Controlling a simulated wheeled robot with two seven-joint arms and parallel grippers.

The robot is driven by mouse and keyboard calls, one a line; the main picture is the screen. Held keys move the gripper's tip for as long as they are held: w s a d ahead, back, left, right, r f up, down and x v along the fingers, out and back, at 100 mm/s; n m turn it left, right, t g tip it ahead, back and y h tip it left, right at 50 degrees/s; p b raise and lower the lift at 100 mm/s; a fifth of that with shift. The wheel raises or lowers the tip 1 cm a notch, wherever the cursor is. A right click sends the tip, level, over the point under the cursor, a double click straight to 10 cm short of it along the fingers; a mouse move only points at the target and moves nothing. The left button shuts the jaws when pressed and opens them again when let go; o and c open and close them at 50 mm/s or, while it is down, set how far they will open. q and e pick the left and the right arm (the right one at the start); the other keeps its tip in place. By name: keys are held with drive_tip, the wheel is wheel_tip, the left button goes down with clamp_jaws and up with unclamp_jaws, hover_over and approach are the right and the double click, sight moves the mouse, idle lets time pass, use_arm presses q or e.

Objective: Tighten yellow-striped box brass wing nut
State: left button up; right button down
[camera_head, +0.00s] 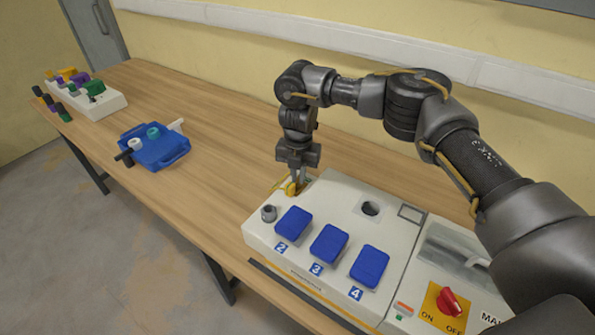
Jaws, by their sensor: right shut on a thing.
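The yellow-striped box (335,196) is a pale socket box at the right of the table, with a yellow stripe along its lower front edge. My right gripper (294,186) points down at its back left corner. It is shut on the brass wing nut (291,189), a small yellow piece partly hidden by the fingers. How far the nut is turned cannot be told. My left gripper is not in view.
A blue tray (158,153) and another pale box (104,107) stand farther left. The wooden table (215,150) between is clear.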

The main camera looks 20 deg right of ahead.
drive_tip(key=shift+m+p, duration=1.15)
drive_tip(key=shift+m, duration=0.75)
drive_tip(key=c, duration=1.8)
unclamp_jaws()
wheel_tip(320, 180, up, 11)
drive_tip(key=shift+f+b, duration=0.15)
drive_tip(key=shift+b, duration=0.2)
